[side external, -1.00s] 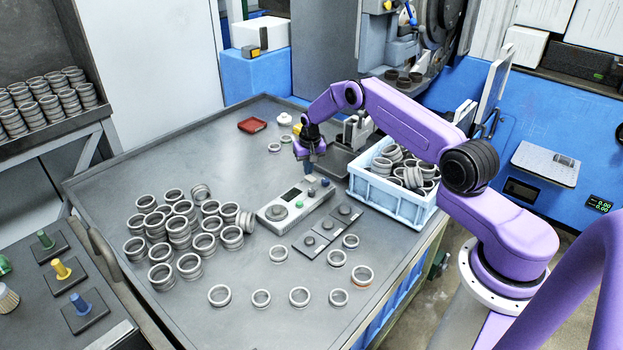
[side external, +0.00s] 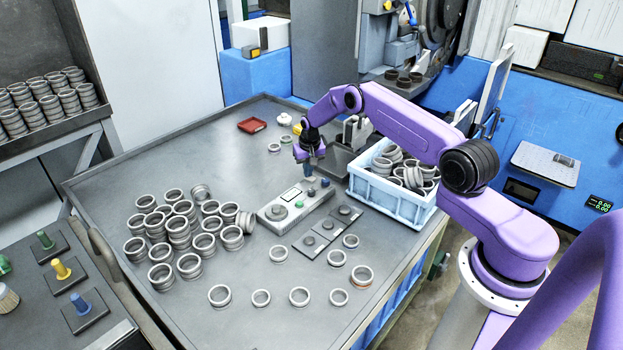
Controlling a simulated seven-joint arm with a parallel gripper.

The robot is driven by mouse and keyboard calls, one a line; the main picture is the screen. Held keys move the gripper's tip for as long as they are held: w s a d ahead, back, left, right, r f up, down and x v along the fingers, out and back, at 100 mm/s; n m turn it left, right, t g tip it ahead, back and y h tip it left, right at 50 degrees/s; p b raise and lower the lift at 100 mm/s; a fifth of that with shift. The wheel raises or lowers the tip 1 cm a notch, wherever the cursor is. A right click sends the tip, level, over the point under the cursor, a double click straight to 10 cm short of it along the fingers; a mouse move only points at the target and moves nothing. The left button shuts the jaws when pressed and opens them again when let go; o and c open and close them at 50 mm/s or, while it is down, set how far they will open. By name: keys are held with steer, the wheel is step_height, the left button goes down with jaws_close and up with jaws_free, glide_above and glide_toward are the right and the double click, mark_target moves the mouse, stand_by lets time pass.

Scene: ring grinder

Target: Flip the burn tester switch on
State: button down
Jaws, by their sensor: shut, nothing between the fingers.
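The burn tester (side external: 296,204) is a long light-grey box lying at a slant on the metal table. A dark round part sits at its near-left end, with a small green button beside it. Its small display (side external: 291,195) is lit pale. Darker and blue knobs show toward its far-right end. My gripper (side external: 309,172) points down over that far-right end, shut and empty, with its fingertips close to the box. The switch itself is too small or hidden to make out, and I cannot tell whether the fingertips touch it.
Many loose metal rings (side external: 180,225) lie left of the tester. A light-blue crate (side external: 386,205) full of rings stands close on the right. Flat dark plates (side external: 310,242) lie in front of the tester. A red tray (side external: 252,125) is at the back. Table space at the left rear is clear.

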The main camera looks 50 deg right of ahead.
steer(key=shift+s+f, duration=0.1)
steer(key=shift+f, duration=0.05)
step_height(320, 180, up, 7)
stand_by(0.9)
